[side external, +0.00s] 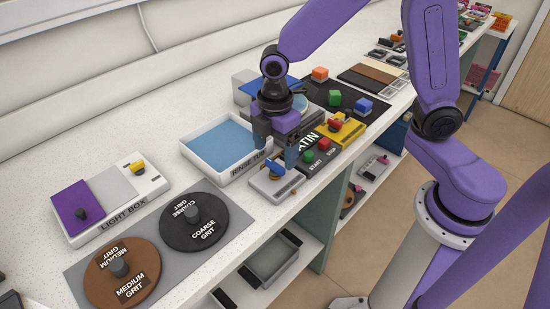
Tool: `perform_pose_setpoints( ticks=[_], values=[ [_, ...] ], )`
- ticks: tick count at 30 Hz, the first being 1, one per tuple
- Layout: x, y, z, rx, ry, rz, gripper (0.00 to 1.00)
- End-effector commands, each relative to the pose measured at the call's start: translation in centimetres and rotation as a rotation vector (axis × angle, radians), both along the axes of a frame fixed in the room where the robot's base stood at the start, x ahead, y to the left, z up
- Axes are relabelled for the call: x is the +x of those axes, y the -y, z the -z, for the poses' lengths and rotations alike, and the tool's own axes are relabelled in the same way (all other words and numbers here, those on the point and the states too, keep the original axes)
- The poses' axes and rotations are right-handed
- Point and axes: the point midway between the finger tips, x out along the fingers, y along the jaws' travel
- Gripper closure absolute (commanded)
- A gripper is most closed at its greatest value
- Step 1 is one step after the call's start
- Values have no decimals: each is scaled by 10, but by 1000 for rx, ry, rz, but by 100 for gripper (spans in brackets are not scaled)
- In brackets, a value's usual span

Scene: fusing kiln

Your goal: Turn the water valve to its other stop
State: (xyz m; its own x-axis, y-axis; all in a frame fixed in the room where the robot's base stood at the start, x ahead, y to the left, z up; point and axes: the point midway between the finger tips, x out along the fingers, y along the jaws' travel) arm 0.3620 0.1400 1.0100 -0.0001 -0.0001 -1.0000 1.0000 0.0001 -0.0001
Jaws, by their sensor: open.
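The water valve is most likely the small pale block with a blue handle (275,168) at the front edge of the counter, beside the rinse tub; no label is readable on it. A small orange-brown part shows at the near side of its base plate (284,189). My gripper (276,155) points down just behind and above the blue handle. Its jaws are open, with one finger to the left and one to the right. I cannot tell whether either finger touches the handle. The far side of the valve is partly hidden by the gripper.
The rinse tub (202,163), filled with blue, stands left of the valve. A dark panel with green and red buttons (308,157) is close on the right, with a yellow block (351,132) beyond. Grit discs (208,214) and a light box (130,205) are further left.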

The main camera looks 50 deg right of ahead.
Motion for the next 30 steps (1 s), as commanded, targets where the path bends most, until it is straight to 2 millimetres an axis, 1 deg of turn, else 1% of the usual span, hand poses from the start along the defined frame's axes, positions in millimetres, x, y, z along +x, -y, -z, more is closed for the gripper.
perform_pose_setpoints(
  ticks=[1, 3, 7, 12, 19, 20, 21, 23, 24, 25, 30],
  values=[
    [-1, 1, 9, -3, -4, 0, 15],
    [-1, 0, 17, -2, -3, -1, 15],
    [-1, 0, 28, -2, -2, 0, 15],
    [0, 0, 34, 0, 0, 0, 15],
    [0, 0, 35, 0, 0, 0, 15],
    [0, 0, 35, 0, 0, 0, 18],
    [0, 0, 35, 0, 0, 0, 31],
    [0, 0, 34, 0, 0, 0, 51],
    [0, 0, 34, 0, 0, 0, 64],
    [0, 0, 34, 0, 0, 0, 71],
    [0, 0, 34, 0, 0, 3, 71]
  ],
)
